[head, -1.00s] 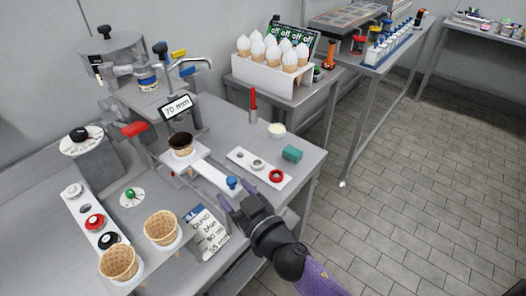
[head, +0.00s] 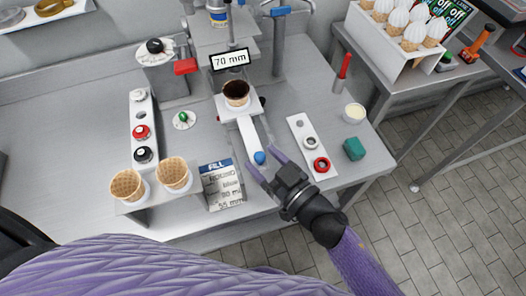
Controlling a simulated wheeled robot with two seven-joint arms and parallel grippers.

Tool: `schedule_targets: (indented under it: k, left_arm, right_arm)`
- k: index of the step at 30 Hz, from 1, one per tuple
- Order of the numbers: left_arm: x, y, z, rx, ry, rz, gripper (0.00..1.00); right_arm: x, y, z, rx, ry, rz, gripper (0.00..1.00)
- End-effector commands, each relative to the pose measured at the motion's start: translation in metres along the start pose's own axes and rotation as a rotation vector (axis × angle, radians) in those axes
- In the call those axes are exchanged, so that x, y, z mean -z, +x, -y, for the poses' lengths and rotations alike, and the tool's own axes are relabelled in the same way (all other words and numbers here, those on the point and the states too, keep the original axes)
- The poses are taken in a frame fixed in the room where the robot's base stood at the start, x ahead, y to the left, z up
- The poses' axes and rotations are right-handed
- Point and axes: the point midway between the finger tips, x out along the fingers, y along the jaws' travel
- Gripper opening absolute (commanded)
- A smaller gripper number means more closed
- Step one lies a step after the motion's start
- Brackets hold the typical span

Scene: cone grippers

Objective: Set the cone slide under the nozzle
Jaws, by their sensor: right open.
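The cone slide (head: 247,135) is a white strip with a blue knob (head: 260,157) at its near end. At its far end stands a cone with a dark inside (head: 236,92), in front of the "70 mm" sign (head: 231,60). A vertical nozzle-like part (head: 231,33) rises behind the sign; its lower end is hidden. My right gripper (head: 264,162) is open, its purple fingertips close to the blue knob; I cannot tell whether they touch it. A purple arm part of mine fills the lower left, and no left gripper shows.
Two empty waffle cones (head: 174,173) stand in a holder at the near left, beside a printed card (head: 222,185). A white plate with rings (head: 312,148), a teal block (head: 354,149) and a small bowl (head: 354,113) lie right of the slide. Button panel (head: 142,128) is left.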

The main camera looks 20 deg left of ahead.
Motion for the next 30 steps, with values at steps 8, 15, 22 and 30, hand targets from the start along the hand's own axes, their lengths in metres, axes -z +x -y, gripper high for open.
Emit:
schedule_targets:
  k: [8,15,22,30]
  left_arm:
    - [0.002,0.003,-0.002,-0.003,-0.001,-0.003,0.59]
    - [0.005,0.003,-0.006,-0.010,-0.003,-0.011,0.59]
    - [0.006,0.003,-0.010,-0.016,-0.005,-0.013,0.59]
    - [0.006,0.003,-0.009,-0.014,-0.004,-0.011,0.59]
  right_arm:
    - [0.000,0.018,0.000,-0.001,0.000,0.000,0.68]
    - [0.000,0.018,0.000,-0.001,0.000,0.001,0.44]
    - [0.000,0.018,0.000,-0.001,0.000,0.001,0.00]
    - [0.000,0.018,0.000,-0.001,0.000,0.001,0.00]
